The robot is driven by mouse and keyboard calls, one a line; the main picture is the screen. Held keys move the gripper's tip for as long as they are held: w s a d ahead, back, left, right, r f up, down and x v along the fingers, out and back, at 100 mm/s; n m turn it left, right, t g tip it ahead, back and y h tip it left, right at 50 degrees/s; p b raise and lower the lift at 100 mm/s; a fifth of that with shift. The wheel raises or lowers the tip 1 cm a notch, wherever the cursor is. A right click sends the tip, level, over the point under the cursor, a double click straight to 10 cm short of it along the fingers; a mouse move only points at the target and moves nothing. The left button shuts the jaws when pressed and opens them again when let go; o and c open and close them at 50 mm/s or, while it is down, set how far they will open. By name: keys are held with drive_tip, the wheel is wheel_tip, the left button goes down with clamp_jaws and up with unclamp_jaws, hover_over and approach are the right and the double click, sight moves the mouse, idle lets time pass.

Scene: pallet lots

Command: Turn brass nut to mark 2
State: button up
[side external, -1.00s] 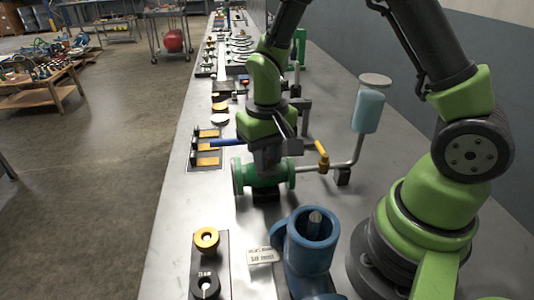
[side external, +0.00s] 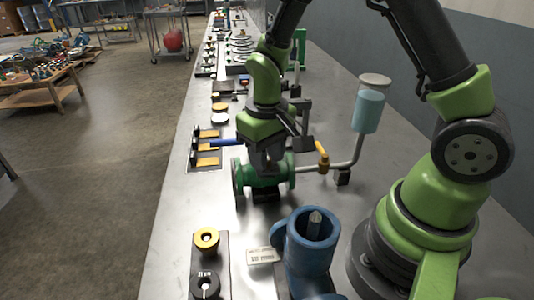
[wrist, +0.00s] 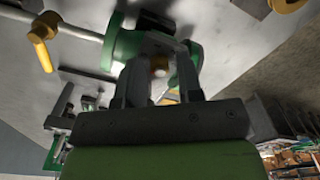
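A green flanged valve body (side external: 242,178) stands on the bench in the middle of the side view; its green flanges also show in the wrist view (wrist: 122,45). My gripper (side external: 267,168) points down at the middle of this valve. In the wrist view, my two gripper fingers (wrist: 164,78) stand apart, with a small brass-coloured part (wrist: 159,63) between them, probably the brass nut. I cannot tell whether the fingers touch it. The fingers and shadow hide most of the part. No numbered marks can be read.
A pipe with a yellow handle (side external: 322,157) leads from the valve to a light-blue cup (side external: 369,108). A blue housing (side external: 311,246) stands in front. A plate with a brass ring (side external: 206,239) and a black ring (side external: 205,285) lies front left.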

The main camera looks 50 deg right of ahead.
sight(269, 161)
drive_tip(key=shift+o, duration=0.4)
wheel_tip(269, 161, up, 10)
idle(0.3)
drive_tip(key=f, duration=1)
drive_tip(key=shift+s, duration=0.25)
drive_tip(key=shift+c, duration=0.4)
